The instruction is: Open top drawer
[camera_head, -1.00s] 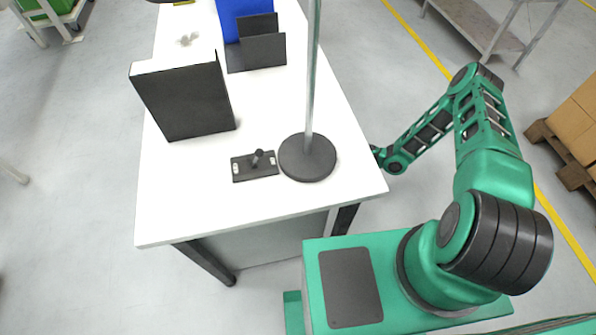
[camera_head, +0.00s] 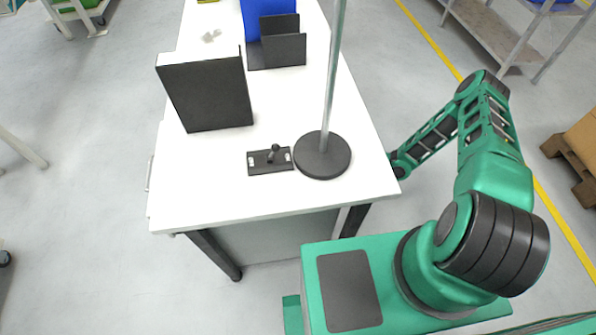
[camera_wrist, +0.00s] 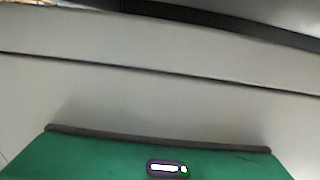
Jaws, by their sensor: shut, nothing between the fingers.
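The top drawer cannot be made out for sure. A thin pale bar like a handle (camera_head: 149,172) shows at the left side of the white table (camera_head: 210,195) in the head view. I cannot tell whether it belongs to the top drawer. The wrist view shows a pale flat surface (camera_wrist: 150,95) crossed by a dark line, with a green part below; no handle shows there. My arm reaches down past the table's right edge, where its far end is hidden. My gripper's fingers show in neither view.
On the table stand a dark upright holder (camera_head: 208,95), a round-based pole (camera_head: 322,155), a small black plate with a peg (camera_head: 270,160) and another black holder (camera_head: 282,50). Boxes on a pallet (camera_head: 581,140) stand at right. Floor left of the table is clear nearby.

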